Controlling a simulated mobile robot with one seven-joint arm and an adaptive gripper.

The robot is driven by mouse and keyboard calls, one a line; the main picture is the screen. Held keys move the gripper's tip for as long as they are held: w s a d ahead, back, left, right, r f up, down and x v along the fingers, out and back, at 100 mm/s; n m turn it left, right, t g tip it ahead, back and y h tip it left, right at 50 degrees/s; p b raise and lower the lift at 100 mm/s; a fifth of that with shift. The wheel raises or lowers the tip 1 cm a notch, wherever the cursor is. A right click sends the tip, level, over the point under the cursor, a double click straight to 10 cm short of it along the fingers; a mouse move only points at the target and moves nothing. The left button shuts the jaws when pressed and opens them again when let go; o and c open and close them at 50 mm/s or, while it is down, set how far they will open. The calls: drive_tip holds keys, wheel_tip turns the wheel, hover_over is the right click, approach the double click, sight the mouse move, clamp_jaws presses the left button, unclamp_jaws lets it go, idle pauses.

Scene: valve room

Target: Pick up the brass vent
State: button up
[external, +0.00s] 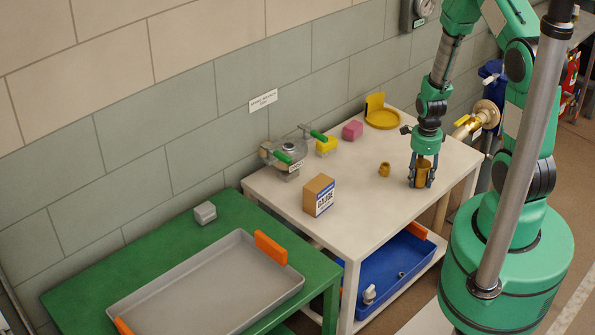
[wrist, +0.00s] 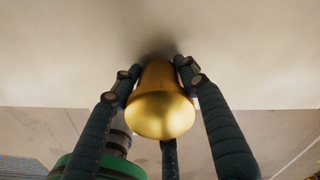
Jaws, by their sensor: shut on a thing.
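The brass vent (external: 422,172) is a gold, bell-shaped piece on the right part of the white table (external: 350,215). In the wrist view the vent (wrist: 160,105) stands between the fingers, with its wide rounded end toward the camera. My gripper (external: 421,184) points straight down and is shut on the vent; the fingers press on its sides in the wrist view (wrist: 158,73). The vent is at or very near the tabletop; I cannot tell whether it touches. The fingers hide part of it in the external view.
A smaller brass-coloured piece (external: 384,169) stands just left of my gripper. A cardboard box (external: 319,195), a pink block (external: 352,130), a yellow block (external: 326,146) and a yellow dish (external: 383,118) are on the table. A grey tray (external: 205,290) lies on the green table.

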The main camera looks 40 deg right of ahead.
sight(422, 162)
drive_tip(key=shift+r, duration=0.15)
drive_tip(key=shift+r, duration=0.6)
wheel_tip(422, 162, up, 2)
drive_tip(key=shift+w+r+p, duration=0.1)
drive_tip(key=shift+p, duration=0.4)
drive_tip(key=s+a+p, duration=0.1)
drive_tip(key=s+a, duration=0.2)
drive_tip(key=s, duration=0.4)
drive_tip(key=s+a+r, duration=0.1)
drive_tip(key=s+a, duration=0.2)
drive_tip(key=s, duration=0.4)
drive_tip(key=shift+s+a+r+p, duration=0.15)
drive_tip(key=shift+s+a+p, duration=0.2)
drive_tip(key=shift+a, duration=0.05)
